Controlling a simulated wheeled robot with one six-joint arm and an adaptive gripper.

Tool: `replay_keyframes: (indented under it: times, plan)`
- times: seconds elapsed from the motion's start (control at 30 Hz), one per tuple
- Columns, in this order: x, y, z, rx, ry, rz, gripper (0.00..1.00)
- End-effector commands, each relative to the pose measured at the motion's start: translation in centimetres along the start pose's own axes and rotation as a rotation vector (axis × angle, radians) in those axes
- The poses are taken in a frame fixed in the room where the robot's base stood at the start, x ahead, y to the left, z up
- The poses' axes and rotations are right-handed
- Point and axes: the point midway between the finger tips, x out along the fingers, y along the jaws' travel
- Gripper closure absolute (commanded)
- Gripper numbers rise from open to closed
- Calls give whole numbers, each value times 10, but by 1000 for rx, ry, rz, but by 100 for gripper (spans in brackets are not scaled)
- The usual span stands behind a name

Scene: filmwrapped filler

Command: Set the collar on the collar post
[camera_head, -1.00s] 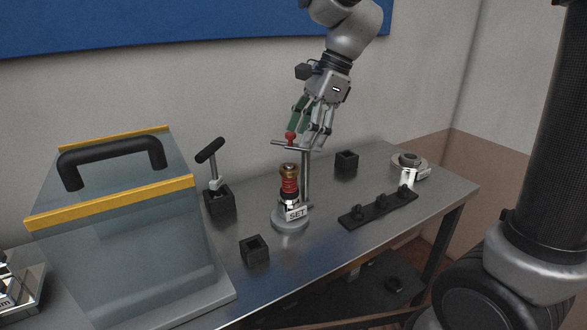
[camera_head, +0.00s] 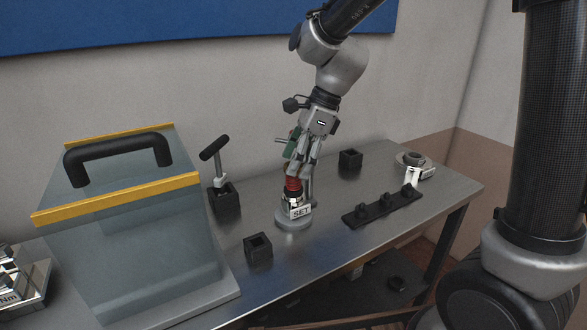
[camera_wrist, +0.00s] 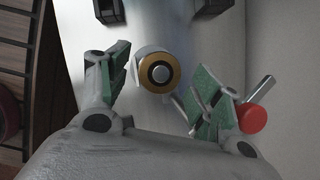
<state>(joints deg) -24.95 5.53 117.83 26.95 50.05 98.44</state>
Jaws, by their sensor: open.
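A stack with a red coil-like section (camera_head: 293,184) and a brass-coloured ring top stands upright on a round grey base (camera_head: 292,222) labelled SET. The brass ring (camera_wrist: 171,72) shows from above in the wrist view, around a dark centre. My gripper (camera_head: 298,164) points down over this stack and is open. In the wrist view the brass ring lies between the spread green-padded fingers, with gaps to both sides. A round stand (camera_head: 411,160) with a dark ring-shaped top and a white label is at the back right. I cannot tell which part is the collar.
A red knob (camera_wrist: 252,117) with a metal bar is close to my right finger. A glass box (camera_head: 130,245), a T-handled tool (camera_head: 217,170), black square holders (camera_head: 258,248) and a pegged black rack (camera_head: 382,207) stand nearby. The front right tabletop is clear.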

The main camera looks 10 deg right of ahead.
Motion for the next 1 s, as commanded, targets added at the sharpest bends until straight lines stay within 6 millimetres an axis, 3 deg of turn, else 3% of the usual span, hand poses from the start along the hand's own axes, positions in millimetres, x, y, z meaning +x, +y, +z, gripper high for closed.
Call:
replay_keyframes:
  times: [0.13,0.4,0.73,1.0]
  plan:
    - [0,0,0,0,0,0,39]
    - [-1,0,0,0,0,0,87]
    - [-6,0,3,-1,-2,-2,87]
    - [-55,-1,23,-2,-3,-4,87]
